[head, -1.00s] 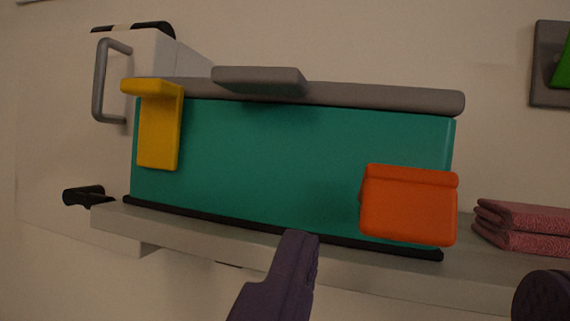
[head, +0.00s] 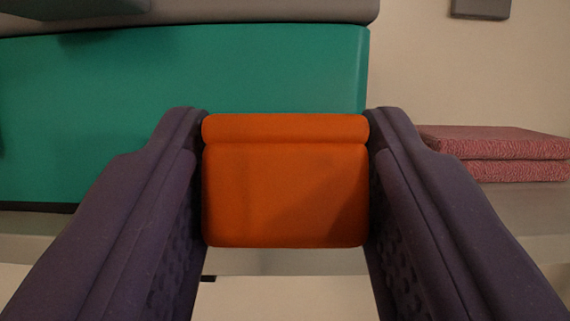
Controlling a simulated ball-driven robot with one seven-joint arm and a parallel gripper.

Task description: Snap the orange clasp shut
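The orange clasp (head: 285,190) is in the middle of the head view, at the right end of the front of a teal box (head: 180,85). It is a flat plate with a rounded ridge along its top. My gripper (head: 286,125) has one purple finger on each side of the clasp, with the fingertips close against or touching its left and right edges. The fingers are spread to the clasp's width. I cannot tell how firmly they press. The clasp hides the lower right part of the box front. The box's grey lid (head: 250,10) shows along the top.
Folded pink cloths (head: 500,150) lie on the pale shelf (head: 520,215) to the right of my right finger. A grey plate (head: 480,8) is on the wall at the upper right. The wall between them is bare.

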